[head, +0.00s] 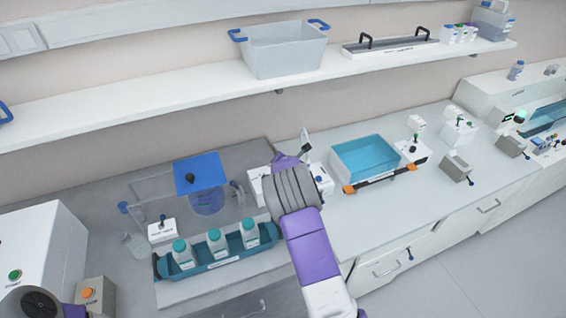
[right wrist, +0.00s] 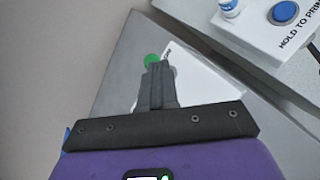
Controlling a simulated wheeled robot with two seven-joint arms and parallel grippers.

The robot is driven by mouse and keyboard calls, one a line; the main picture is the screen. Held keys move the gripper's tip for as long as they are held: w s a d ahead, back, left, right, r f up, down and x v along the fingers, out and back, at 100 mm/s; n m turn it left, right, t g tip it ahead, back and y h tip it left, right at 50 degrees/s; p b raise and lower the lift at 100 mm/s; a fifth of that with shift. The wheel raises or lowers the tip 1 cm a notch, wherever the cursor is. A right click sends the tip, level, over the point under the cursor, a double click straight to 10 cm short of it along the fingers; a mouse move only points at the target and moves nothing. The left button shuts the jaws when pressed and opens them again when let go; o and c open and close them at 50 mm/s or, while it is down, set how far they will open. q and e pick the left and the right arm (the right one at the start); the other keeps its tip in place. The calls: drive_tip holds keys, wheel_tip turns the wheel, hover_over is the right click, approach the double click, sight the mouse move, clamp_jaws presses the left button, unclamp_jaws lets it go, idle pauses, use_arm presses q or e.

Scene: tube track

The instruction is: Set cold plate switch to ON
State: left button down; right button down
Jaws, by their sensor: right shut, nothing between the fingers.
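My right gripper (head: 304,150) reaches over the bench from the front; its shut fingers (right wrist: 154,72) show in the right wrist view with nothing between them. A round green knob or light (right wrist: 152,59) shows just past the fingertips, beside a white labelled box (right wrist: 200,88). I cannot tell whether the fingers touch it. In the head view a white box (head: 256,187) stands just left of my right wrist, partly hidden by it. I cannot read which switch is the cold plate's, nor its setting. Only part of my left arm shows at the lower left; its fingers are out of view.
A teal rack (head: 215,262) with white bottles stands left of my arm. A blue-topped vessel (head: 200,172) is behind it. A teal bath (head: 366,157) stands to the right. A blue button (right wrist: 285,13) labelled "HOLD TO PRI..." is nearby. A shelf (head: 180,92) runs above.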

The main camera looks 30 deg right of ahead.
use_arm(q)
drive_tip(key=shift+r, duration=0.1)
use_arm(e)
drive_tip(key=shift+r, duration=0.15)
idle(0.3)
drive_tip(key=shift+r+p, duration=0.45)
drive_tip(key=shift+r, duration=0.2)
use_arm(q)
drive_tip(key=shift+r, duration=0.35)
